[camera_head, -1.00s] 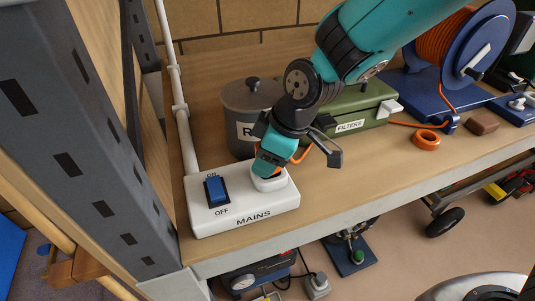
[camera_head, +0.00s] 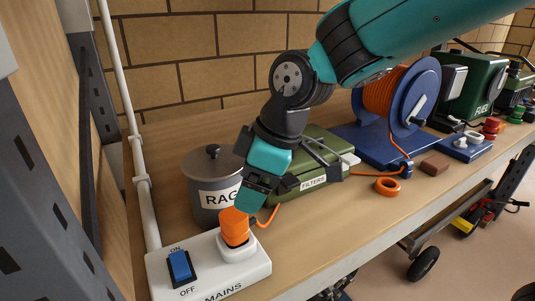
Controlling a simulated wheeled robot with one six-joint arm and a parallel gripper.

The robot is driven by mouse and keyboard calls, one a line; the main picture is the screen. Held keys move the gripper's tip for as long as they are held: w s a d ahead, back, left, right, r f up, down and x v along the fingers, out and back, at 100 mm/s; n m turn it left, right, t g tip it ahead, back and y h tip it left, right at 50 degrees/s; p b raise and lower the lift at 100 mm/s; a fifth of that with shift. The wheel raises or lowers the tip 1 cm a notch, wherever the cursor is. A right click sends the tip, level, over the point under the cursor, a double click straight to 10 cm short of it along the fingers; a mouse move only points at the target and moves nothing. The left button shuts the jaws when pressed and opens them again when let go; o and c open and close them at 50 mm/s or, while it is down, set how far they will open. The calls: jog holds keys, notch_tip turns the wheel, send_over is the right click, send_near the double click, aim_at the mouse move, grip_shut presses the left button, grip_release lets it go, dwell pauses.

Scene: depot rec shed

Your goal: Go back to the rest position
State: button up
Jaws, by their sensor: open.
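My gripper (camera_head: 246,203) points down just above an orange plug (camera_head: 235,228) that stands in the round socket of the white mains box (camera_head: 215,280). The jaws are open; I cannot tell whether a finger touches the plug. The blue rocker switch (camera_head: 180,266) on the box lies between the marks ON and OFF. An orange cord (camera_head: 268,217) shows beside the plug, partly hidden by my gripper.
A grey lidded pot (camera_head: 205,190) marked RAG stands behind the box, a green FILTERS case (camera_head: 310,183) to its right. A blue cable reel (camera_head: 405,110), an orange ring (camera_head: 387,186) and a brown block (camera_head: 434,165) are farther right. A white pipe (camera_head: 137,150) runs up the left.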

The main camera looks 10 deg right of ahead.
jog(key=v, duration=0.7)
jog(key=s+d+f+m, duration=0.2)
jog(key=s+m, duration=0.1)
jog(key=s, duration=0.4)
jog(key=s+d+f+m+g, duration=0.1)
jog(key=s+d+f+m, duration=0.2)
jog(key=s, duration=0.4)
jog(key=shift+s+d+f+m, duration=0.2)
jog(key=shift+d+f+m, duration=0.15)
jog(key=shift+m, duration=0.35)
